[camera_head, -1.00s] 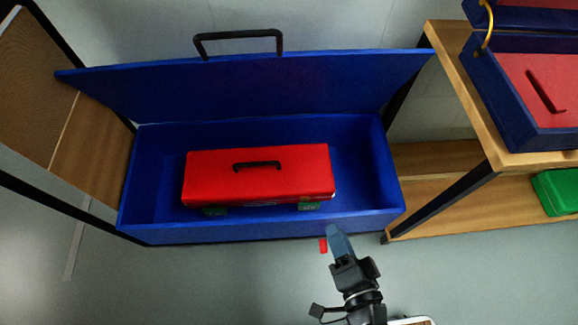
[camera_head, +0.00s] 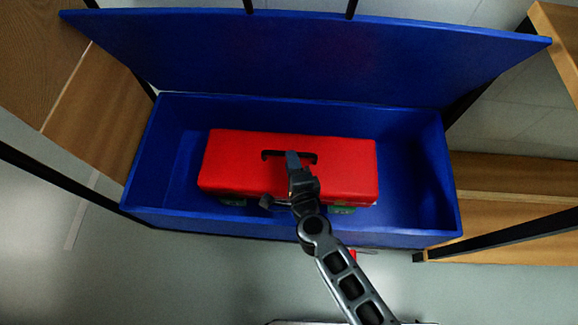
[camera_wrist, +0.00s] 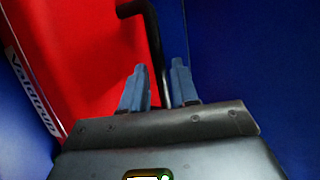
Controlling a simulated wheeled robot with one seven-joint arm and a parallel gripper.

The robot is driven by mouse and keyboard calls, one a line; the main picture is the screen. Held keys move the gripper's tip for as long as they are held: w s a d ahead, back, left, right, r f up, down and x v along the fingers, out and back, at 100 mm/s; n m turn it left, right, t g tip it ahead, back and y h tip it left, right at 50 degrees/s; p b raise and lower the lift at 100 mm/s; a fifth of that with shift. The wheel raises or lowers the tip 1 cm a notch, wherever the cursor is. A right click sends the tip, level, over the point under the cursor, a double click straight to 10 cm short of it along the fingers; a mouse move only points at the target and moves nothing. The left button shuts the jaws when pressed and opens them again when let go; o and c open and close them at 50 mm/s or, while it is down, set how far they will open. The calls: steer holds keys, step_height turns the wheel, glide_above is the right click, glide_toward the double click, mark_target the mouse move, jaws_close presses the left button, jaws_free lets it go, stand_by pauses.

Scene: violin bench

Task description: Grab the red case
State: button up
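The red case (camera_head: 225,165) lies inside the open blue box (camera_head: 140,205), with its black handle (camera_head: 268,154) on top. In the head view my gripper (camera_head: 292,158) is over the middle of the case, at the handle. In the wrist view the two blue-grey fingers of my gripper (camera_wrist: 159,66) stand apart, with the handle bar (camera_wrist: 153,38) passing between them. A small gap shows beside the left finger, so the grip looks unclosed. The red side of the case (camera_wrist: 80,60) fills the left of that view. My arm hides part of the case front.
The blue lid (camera_head: 300,60) stands raised behind the case. Blue box walls surround the case, with free room at its right. Wooden shelves stand left (camera_head: 95,110) and right (camera_head: 510,215).

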steer(key=b+x, duration=0.1)
steer(key=x, duration=0.3)
steer(key=shift+w+d+f+b, duration=0.1)
steer(key=shift+f+b, duration=0.1)
steer(key=shift+b, duration=0.1)
jaws_close()
stand_by(1.1)
steer(key=shift+r, duration=0.2)
